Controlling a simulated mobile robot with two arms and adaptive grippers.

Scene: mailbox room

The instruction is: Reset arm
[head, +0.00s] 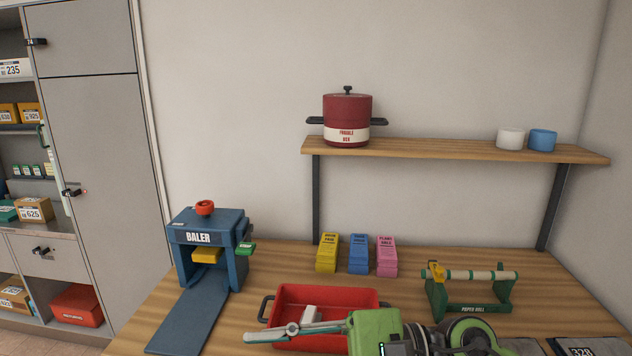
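My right gripper (252,337) reaches in from the lower right, its green body and grey fingers pointing left. The fingers are seen nearly edge-on over the near part of a red tray (340,293), so I cannot tell whether they are open or shut. Nothing is clearly held in them. A small white block (310,315) shows inside the tray, just behind the fingers. My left gripper is not in view.
A blue baler (212,238) stands left on the wooden table (270,265). Yellow, blue and pink card stacks (359,254) stand at the back. A green paper-roll stand (470,290) is at right. A shelf (450,149) above holds a red pot (347,115).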

